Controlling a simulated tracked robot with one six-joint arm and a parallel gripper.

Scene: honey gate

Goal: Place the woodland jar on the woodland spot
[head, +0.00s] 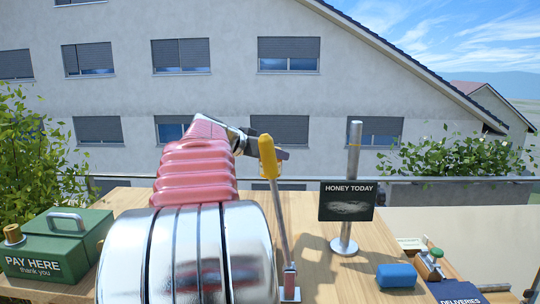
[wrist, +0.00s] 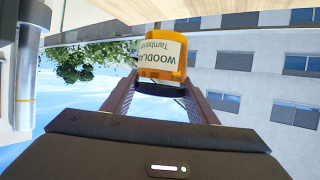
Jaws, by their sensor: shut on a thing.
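The woodland jar (wrist: 162,55) is amber-yellow with a pale label and a dark end towards my gripper. Its label reads upside down in the wrist view. My gripper (wrist: 160,92) is shut on the jar, with one finger on each side. Bare wood shows beyond the jar at the top of that view, and I cannot tell the gap between them. In the head view my arm hides most of my gripper, and I cannot make out the jar. I cannot pick out the woodland spot in either view.
On the wooden counter (head: 375,250), a metal post (head: 354,150) carries a "HONEY TODAY" sign (head: 347,203). A yellow-handled tool (head: 267,157) stands beside my arm. A green cash box (head: 62,245) is left; a blue block (head: 396,275) lies right. The wood around the post looks clear.

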